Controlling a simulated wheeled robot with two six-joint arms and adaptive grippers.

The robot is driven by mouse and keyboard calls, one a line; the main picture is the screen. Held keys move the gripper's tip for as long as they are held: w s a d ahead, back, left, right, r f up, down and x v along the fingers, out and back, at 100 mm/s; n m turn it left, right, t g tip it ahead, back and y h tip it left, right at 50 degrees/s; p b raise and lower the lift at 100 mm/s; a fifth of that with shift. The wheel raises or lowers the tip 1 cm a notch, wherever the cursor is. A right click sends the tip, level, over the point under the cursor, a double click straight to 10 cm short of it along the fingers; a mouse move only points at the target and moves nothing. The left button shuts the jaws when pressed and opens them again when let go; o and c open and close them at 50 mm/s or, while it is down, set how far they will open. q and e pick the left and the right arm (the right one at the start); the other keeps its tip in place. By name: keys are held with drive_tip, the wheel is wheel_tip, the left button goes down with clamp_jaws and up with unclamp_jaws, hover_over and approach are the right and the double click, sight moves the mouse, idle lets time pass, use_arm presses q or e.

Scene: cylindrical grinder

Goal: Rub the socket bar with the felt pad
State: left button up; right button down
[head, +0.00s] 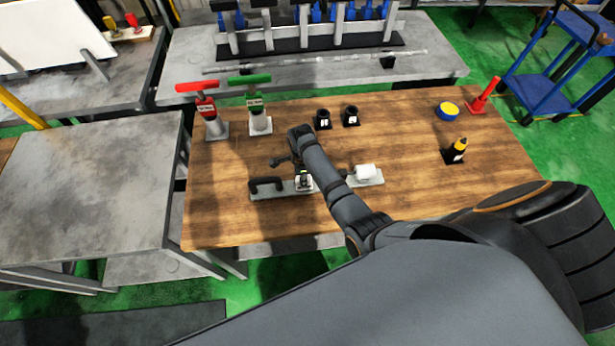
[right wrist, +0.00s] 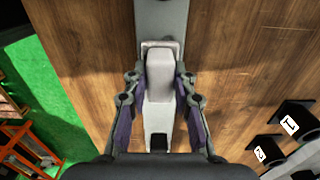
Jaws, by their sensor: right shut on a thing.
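A flat grey bar (head: 331,188) lies across the front middle of the wooden table; I take it to be the socket bar. My right gripper (right wrist: 160,85) is shut on a pale upright block (right wrist: 160,72), which appears to be the felt pad. The bar (right wrist: 162,14) runs beneath it in the right wrist view. Whether pad and bar touch, I cannot tell. In the head view my right arm partly hides the grip. My left gripper is out of view.
Two black sockets (head: 323,119) (head: 351,116) stand behind the bar. Red (head: 207,118) and green (head: 259,116) T-handled tools stand at back left. The table's left front is clear.

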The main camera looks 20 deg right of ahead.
drive_tip(key=shift+w+a+f, duration=0.1)
drive_tip(key=shift+w+a, duration=0.15)
drive_tip(key=shift+a, duration=0.9)
drive_tip(key=shift+w+a, duration=0.2)
drive_tip(key=shift+a, duration=0.9)
drive_tip(key=shift+d, duration=0.1)
wheel_tip(320, 180, up, 6)
drive_tip(key=shift+w, duration=0.2)
drive_tip(key=shift+r, duration=0.2)
wheel_tip(320, 180, up, 3)
drive_tip(key=shift+f, duration=0.1)
